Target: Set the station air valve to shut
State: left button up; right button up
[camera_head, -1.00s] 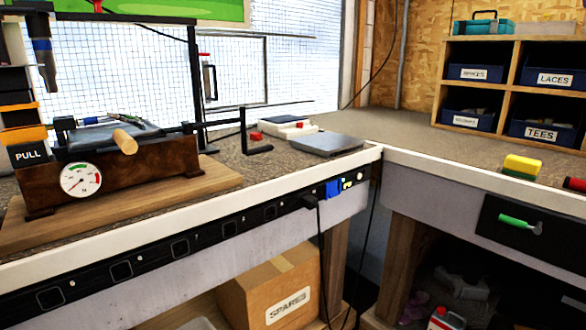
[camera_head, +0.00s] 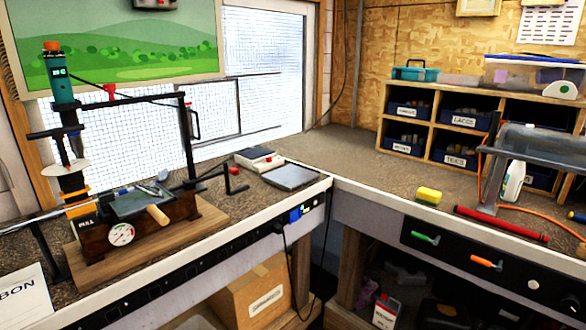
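I cannot tell for sure which part is the station air valve. A regrip station (camera_head: 140,215) with a dial gauge (camera_head: 121,234) stands on a wooden board on the left bench. Above it is a teal tool (camera_head: 62,92) with an orange-red top, and a small red part (camera_head: 110,90) sits on the black bar beside it. On the right bench's dark front panel are a green handle (camera_head: 425,238) and an orange handle (camera_head: 487,263), both slightly tilted. Neither of my grippers is in view.
A grey tank-like body (camera_head: 545,145) with an orange hose stands on the right bench, near a red tube (camera_head: 500,224) and a yellow sponge (camera_head: 429,195). Labelled bins fill a wooden shelf (camera_head: 382,120). The bench corner between is mostly clear.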

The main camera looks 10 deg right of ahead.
aim_at(499, 269)
jog(key=z, duration=1.5)
